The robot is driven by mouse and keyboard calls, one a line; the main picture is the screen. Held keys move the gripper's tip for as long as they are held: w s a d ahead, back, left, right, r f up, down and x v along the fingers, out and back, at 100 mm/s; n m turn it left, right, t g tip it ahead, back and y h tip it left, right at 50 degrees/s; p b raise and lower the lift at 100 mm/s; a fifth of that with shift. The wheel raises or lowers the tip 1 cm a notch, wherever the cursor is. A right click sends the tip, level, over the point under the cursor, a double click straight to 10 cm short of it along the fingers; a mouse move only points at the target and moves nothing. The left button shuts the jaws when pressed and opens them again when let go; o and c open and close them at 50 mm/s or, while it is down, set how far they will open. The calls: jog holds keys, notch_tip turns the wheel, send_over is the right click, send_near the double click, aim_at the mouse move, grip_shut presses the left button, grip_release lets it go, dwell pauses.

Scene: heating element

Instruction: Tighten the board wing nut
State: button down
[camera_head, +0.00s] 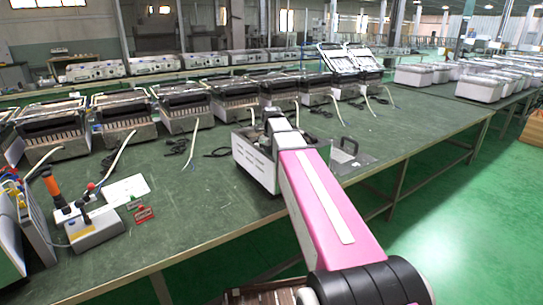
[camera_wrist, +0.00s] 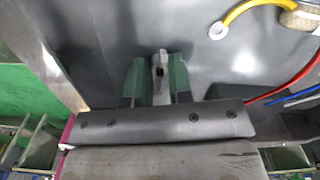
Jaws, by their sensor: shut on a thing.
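My gripper (camera_wrist: 157,84) shows in the wrist view with its two green fingers closed on a small light-grey metal part, which looks like the wing nut (camera_wrist: 160,62). A dark opening shows in its middle, and the fingers stand on its left and right. Behind it is a dark grey metal surface (camera_wrist: 105,40), which looks like the board or panel. In the head view my pink arm reaches over a white vented housing (camera_head: 252,166) on the green bench. My fingers and the nut are hidden there by the arm.
The green bench (camera_head: 225,215) has a row of open units (camera_head: 185,105) behind and a tool station (camera_head: 92,228) at left.

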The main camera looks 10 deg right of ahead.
jog(key=shift+m, duration=0.6)
dwell(0.4)
jog(key=c, duration=1)
grip_release()
jog(key=shift+c, duration=0.2)
notch_tip(320, 180, up, 11)
jog(key=shift+s+f, duration=0.1)
jog(key=shift+f, duration=0.05)
